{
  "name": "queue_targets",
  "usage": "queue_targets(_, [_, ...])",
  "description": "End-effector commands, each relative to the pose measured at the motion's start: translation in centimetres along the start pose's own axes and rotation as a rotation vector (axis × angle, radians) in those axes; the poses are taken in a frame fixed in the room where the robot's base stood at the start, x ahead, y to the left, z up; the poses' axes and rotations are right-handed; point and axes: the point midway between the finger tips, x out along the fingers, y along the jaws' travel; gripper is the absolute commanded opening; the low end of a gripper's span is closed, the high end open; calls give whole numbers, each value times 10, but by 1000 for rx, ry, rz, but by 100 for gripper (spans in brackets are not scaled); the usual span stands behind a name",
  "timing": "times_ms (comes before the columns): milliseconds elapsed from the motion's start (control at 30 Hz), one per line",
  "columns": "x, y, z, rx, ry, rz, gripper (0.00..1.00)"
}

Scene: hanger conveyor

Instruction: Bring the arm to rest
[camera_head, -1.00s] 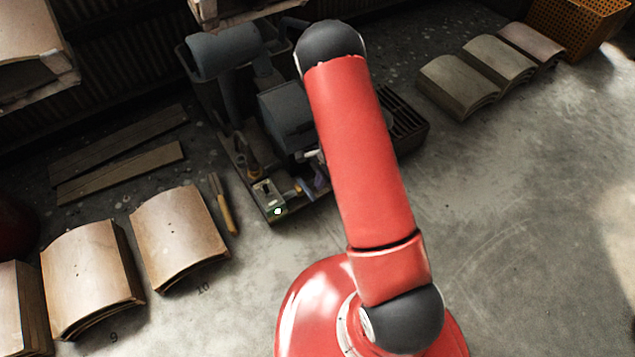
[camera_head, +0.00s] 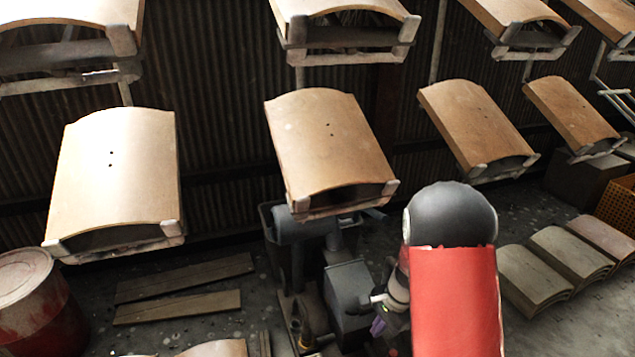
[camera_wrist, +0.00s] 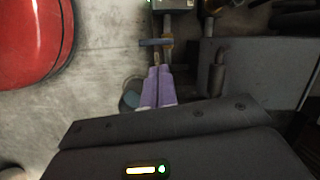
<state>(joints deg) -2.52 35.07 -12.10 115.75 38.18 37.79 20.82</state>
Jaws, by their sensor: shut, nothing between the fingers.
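My red arm (camera_head: 456,300) with its dark rounded joint (camera_head: 450,214) rises at the lower right of the head view. My gripper (camera_wrist: 159,72) shows its two purple fingers side by side in the wrist view, shut and empty. In the head view, its purple fingers (camera_head: 378,326) show small just left of my arm, in front of the grey machine. The rest of the gripper is partly hidden there. The wrist view looks down past the fingers onto concrete floor and machine parts.
Curved wooden panels hang in rows on carriers, the nearest (camera_head: 328,143) above the grey machine (camera_head: 348,292). Stacked panels (camera_head: 540,268) lie on the floor at right, beside an orange crate (camera_head: 617,205). A red drum (camera_head: 36,305) stands at left, near planks (camera_head: 180,305).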

Motion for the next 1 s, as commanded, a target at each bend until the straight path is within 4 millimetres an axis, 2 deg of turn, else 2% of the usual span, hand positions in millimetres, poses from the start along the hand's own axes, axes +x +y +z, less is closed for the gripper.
queue_targets(33, [-32,-4,13,-64,11,-30,0])
queue_targets(200, [-112,2,54,-284,58,-82,0])
queue_targets(367, [-176,22,91,-489,133,-111,0])
queue_targets(500, [-222,49,122,-662,219,-118,0])
queue_targets(733, [-275,104,163,-916,398,-88,0])
queue_targets(900, [-294,138,180,-1037,514,-46,0])
queue_targets(1000, [-299,150,184,-1075,555,-26,0])
